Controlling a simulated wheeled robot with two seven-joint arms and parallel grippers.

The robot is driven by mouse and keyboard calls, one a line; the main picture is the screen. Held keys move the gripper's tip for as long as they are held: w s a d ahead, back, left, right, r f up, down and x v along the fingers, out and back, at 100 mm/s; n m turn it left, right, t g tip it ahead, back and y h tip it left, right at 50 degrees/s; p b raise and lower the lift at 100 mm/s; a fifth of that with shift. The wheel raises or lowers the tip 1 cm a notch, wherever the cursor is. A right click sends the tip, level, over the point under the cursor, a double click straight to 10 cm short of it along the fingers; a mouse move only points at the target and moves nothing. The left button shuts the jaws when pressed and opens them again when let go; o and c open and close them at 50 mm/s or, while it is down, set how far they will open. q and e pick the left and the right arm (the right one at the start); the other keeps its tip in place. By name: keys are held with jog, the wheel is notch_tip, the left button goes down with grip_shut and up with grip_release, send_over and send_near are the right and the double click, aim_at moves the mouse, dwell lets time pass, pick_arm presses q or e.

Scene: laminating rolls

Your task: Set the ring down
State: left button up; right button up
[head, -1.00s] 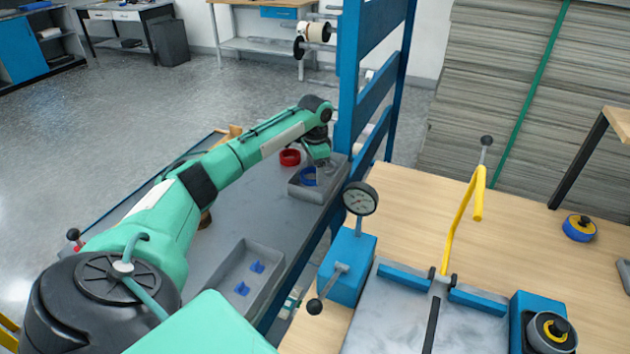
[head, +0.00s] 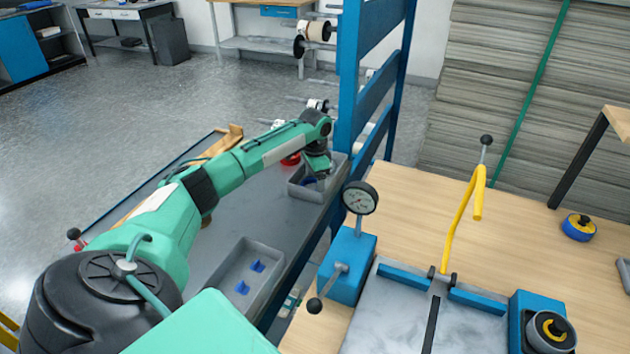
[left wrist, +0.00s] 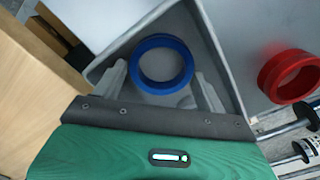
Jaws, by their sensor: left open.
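A blue ring (head: 309,184) is in the small grey tray (head: 302,193) beside the blue upright, partly hidden by my left gripper (head: 318,174) in the head view. In the left wrist view the blue ring (left wrist: 136,63) lies flat within the tray (left wrist: 108,60), near one corner. My left gripper (left wrist: 162,88) is open, with one finger on each side of the ring and close to it. Whether either finger touches it is hard to tell. My right gripper is not in view.
A red ring (left wrist: 288,76) lies outside the tray on the grey bench, mostly hidden by my arm in the head view. A larger tray (head: 241,262) with two blue pieces stands nearer. A blue rack post (head: 346,80) rises close to my left gripper's right.

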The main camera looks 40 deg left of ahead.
pick_arm(q)
notch_tip(320, 180, up, 12)
dwell(0.4)
dwell(0.5)
